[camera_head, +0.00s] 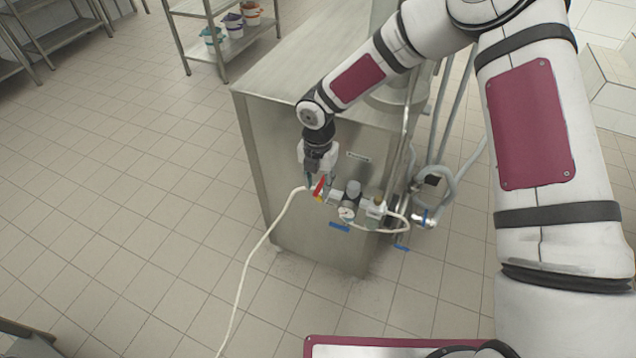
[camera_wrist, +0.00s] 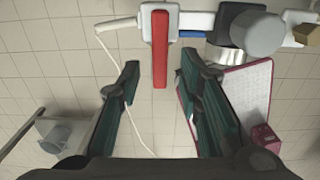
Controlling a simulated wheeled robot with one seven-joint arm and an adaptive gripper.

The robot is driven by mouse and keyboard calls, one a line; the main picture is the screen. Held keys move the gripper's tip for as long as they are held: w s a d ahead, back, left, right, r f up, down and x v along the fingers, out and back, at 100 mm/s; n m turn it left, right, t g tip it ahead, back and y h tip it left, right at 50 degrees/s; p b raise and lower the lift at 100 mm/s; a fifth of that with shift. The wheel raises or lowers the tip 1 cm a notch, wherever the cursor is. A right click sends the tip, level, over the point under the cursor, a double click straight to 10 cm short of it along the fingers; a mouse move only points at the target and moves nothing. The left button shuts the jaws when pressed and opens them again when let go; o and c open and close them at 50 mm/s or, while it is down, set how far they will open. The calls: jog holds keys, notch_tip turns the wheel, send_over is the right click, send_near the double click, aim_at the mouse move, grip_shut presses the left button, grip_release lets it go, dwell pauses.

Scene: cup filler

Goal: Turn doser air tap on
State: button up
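The doser air tap has a red lever handle (camera_head: 319,186) on the front of a steel cabinet, just below my gripper (camera_head: 318,173). In the wrist view the red handle (camera_wrist: 160,50) points straight down the picture from a pale valve body (camera_wrist: 183,20). My gripper (camera_wrist: 159,72) is open, with one dark green finger on each side and gaps to the handle. The handle's lower end shows between the fingertips in that view; I cannot tell its exact depth relative to them. Nothing is held.
Right of the tap are a pressure gauge (camera_head: 346,213), a grey regulator knob (camera_wrist: 258,33) and blue fittings (camera_head: 339,227). A white hose (camera_head: 262,243) runs from the tap to the floor. The steel cabinet (camera_head: 290,130) stands close behind. The tiled floor at left is clear.

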jog(key=shift+f, duration=0.2)
grip_shut()
dwell(0.3)
jog(key=shift+w+a+m+b, duration=0.35)
jog(key=shift+w+m+b, duration=0.7)
jog(key=shift+m, duration=1.95)
jog(key=shift+w+a+m+b, duration=0.5)
jog(key=shift+m+b, duration=1)
jog(key=shift+m, duration=1.5)
jog(key=shift+w+a+m+b, duration=0.25)
jog(key=shift+w+m+b, duration=0.85)
jog(key=shift+m, duration=1.9)
jog(key=shift+s, duration=0.2)
